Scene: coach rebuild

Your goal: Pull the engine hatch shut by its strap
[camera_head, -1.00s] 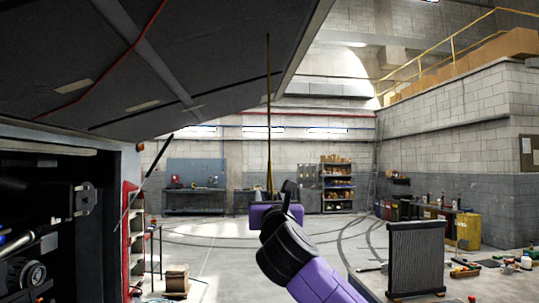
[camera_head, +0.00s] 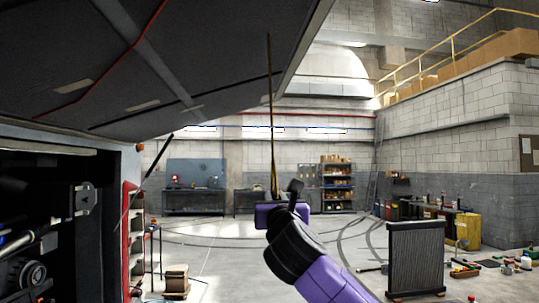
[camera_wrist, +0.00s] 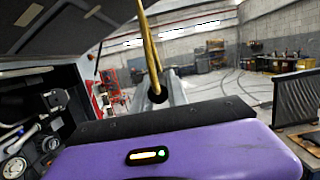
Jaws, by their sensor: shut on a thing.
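The engine hatch (camera_head: 190,55) is raised, its dark padded underside slanting across the upper left of the head view. It also fills the upper left of the wrist view (camera_wrist: 65,22). The yellow-brown strap (camera_head: 271,110) hangs almost straight from the hatch's edge to my purple gripper (camera_head: 274,198). In the wrist view the strap (camera_wrist: 149,40) comes down as a narrow loop to my gripper (camera_wrist: 158,92), which is shut on its lower end. The exact finger contact is small and partly hidden. The open engine bay (camera_head: 60,220) is at the left, below the hatch.
A thin hatch stay (camera_head: 150,175) slants beside the bay. Open floor lies beyond my arm.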

